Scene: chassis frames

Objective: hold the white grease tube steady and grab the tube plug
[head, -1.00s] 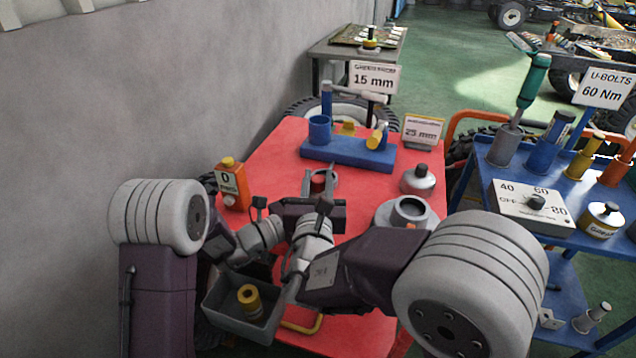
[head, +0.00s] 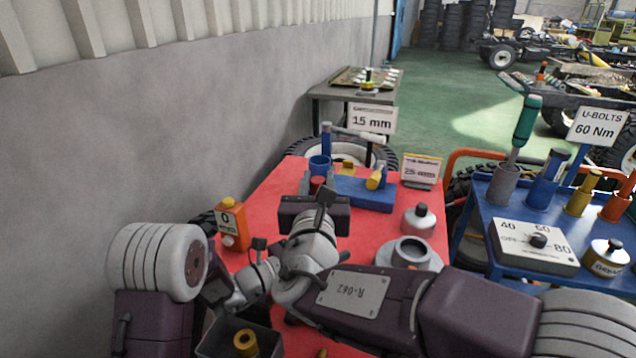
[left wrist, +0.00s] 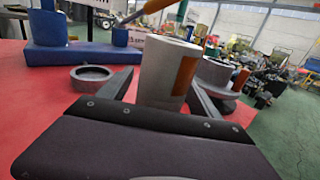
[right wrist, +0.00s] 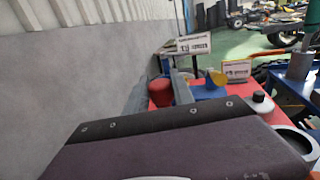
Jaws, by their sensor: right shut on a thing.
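The white grease tube (left wrist: 168,65), with an orange-brown label, stands upright on the red table in the left wrist view. My left gripper (left wrist: 165,82) is open, its fingers spread on either side of the tube. In the head view the tube and the left fingers are hidden behind my right arm. My right gripper (head: 318,178) is shut on a red cylindrical piece, apparently the tube plug (head: 318,184), in front of the blue rack.
The blue rack (head: 362,192) stands at the back of the red table (head: 270,200). A grey flanged ring (head: 411,252) and a black-capped pot (head: 419,219) stand right, an orange box (head: 231,222) left. A grey bin (head: 212,342) is in front; a wall is at left.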

